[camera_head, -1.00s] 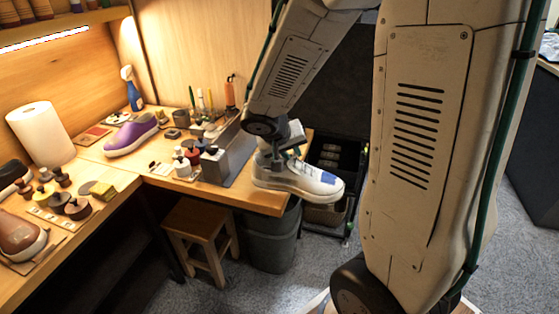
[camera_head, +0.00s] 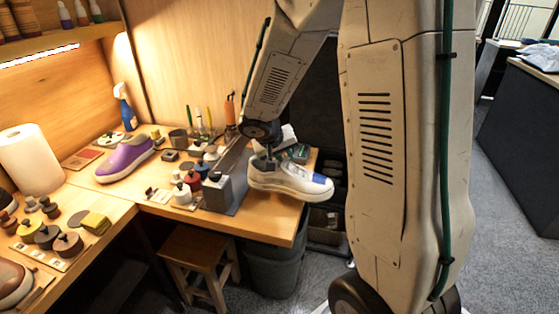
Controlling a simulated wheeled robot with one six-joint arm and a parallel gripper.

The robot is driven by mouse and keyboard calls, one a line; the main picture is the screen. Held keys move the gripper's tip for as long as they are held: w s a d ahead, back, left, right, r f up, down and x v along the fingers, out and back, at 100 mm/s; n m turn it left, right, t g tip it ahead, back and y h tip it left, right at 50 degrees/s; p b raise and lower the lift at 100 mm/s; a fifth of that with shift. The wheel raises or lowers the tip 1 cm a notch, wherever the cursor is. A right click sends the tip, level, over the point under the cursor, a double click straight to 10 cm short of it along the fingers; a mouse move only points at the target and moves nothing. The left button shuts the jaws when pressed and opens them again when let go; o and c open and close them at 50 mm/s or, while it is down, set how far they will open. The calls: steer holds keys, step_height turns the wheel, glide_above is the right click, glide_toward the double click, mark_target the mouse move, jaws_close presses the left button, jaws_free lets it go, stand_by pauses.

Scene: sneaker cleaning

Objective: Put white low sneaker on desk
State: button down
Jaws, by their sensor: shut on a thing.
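The white low sneaker (camera_head: 285,180), with a blue patch near its toe, is at the right end of the wooden desk (camera_head: 262,222). Its heel is over the desk top and its toe points right, reaching past the desk's right edge. My gripper (camera_head: 266,160) comes down from above and is shut on the sneaker at its heel opening. The fingertips are hidden inside or behind the shoe. I cannot tell whether the sole touches the desk.
A grey block-like holder (camera_head: 222,190) stands just left of the sneaker. Bottles and jars (camera_head: 185,185) crowd the desk beyond it. A purple shoe (camera_head: 125,158) lies further left. A wooden stool (camera_head: 195,262) and a dark bin (camera_head: 272,268) stand below the desk.

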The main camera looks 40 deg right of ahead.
steer(key=shift+w, duration=0.45)
steer(key=shift+w+d+f, duration=0.1)
steer(key=shift+w+d, duration=0.1)
steer(key=shift+w, duration=0.4)
steer(key=shift+s+d+f, duration=0.15)
steer(key=shift+d+f, duration=0.15)
steer(key=shift+f, duration=0.3)
steer(key=shift+a+f, duration=0.3)
steer(key=shift+f, duration=0.85)
steer(key=shift+f, duration=0.35)
steer(key=c, duration=1.3)
jaws_free()
steer(key=shift+r, duration=0.15)
